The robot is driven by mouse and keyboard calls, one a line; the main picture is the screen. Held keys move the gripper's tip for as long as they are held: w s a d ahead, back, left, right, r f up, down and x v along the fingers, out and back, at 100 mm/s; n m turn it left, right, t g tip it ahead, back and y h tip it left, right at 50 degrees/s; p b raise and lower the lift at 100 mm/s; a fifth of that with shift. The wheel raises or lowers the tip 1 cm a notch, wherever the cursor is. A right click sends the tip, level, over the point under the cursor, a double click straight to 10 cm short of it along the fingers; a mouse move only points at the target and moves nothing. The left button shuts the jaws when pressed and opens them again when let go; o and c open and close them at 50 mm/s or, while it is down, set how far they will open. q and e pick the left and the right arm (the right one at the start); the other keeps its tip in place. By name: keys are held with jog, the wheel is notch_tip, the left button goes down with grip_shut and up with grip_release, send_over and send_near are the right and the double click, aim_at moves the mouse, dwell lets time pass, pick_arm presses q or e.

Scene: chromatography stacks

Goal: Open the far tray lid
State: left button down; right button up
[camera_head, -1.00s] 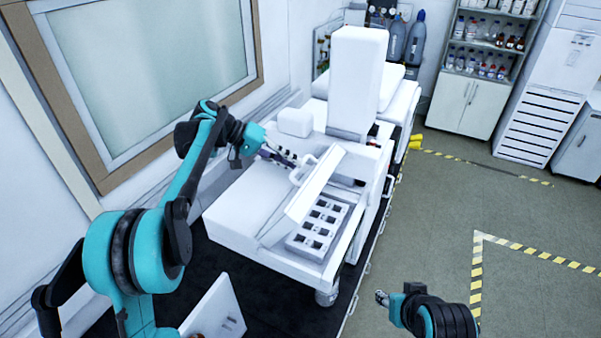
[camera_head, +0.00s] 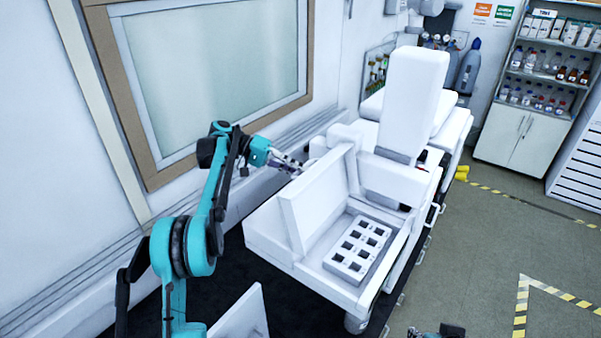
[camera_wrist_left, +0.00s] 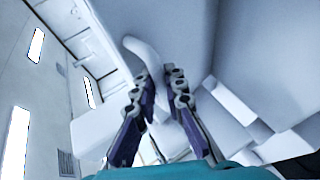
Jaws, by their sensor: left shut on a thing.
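The white tray lid (camera_head: 322,190) stands raised, tilted steeply up on the white machine (camera_head: 275,238). The grey tray (camera_head: 346,266) with several square holes lies exposed in front of it. In the left wrist view, the fingers (camera_wrist_left: 160,92) are shut on the curved white lid handle (camera_wrist_left: 146,52). My right gripper (camera_head: 413,332) only just shows at the bottom edge of the head view, too cut off to read its fingers.
A tall white column (camera_head: 412,100) rises from the machine behind the tray. The wall with a window (camera_head: 215,75) runs close along my left arm. A white panel (camera_head: 243,318) stands low in front.

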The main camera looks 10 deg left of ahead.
pick_arm(q)
jog(key=shift+w+a+f, duration=0.15)
jog(key=shift+a+f, duration=0.15)
jog(key=shift+f, duration=0.3)
jog(key=c, duration=1.8)
grip_release()
jog(key=shift+c, duration=0.2)
jog(key=shift+o, duration=1.4)
jog(key=shift+w+a+f, duration=0.15)
jog(key=shift+w+a, duration=0.05)
jog(key=shift+w, duration=0.2)
jog(key=shift+a, duration=0.1)
